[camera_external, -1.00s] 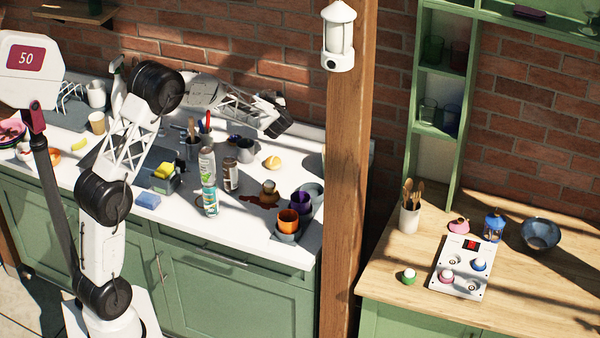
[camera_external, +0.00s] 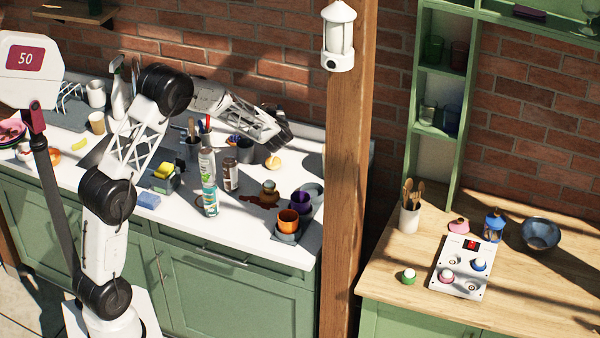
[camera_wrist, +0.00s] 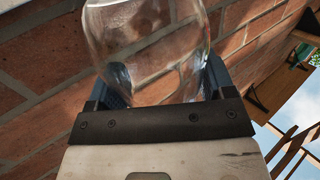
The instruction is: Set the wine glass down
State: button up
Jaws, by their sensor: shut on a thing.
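The wine glass (camera_wrist: 150,35) is clear and transparent. In the wrist view its rounded bowl fills the space between the two blue-grey fingers of my gripper (camera_wrist: 165,78), which is shut on it. The stem and foot of the glass cannot be made out. In the external view my gripper (camera_external: 284,137) is above the back of the white counter (camera_external: 248,233), close to the brick wall. I cannot make out the glass in that view.
Below my gripper are a yellow lemon-like item (camera_external: 273,162) and a grey cup (camera_external: 245,150). An orange cup (camera_external: 288,220), a purple cup (camera_external: 300,202) and a brown spill (camera_external: 258,199) are nearer the front. A wooden post (camera_external: 347,200) stands to the right.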

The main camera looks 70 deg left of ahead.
jog(key=shift+f, duration=0.35)
jog(key=o, duration=1.2)
jog(key=shift+r, duration=0.15)
jog(key=shift+d, duration=0.45)
jog(key=shift+v, duration=0.95)
notch_tip(320, 180, up, 6)
jog(key=shift+s+d+f, duration=0.1)
jog(key=shift+f, duration=0.1)
jog(key=shift+r, duration=0.75)
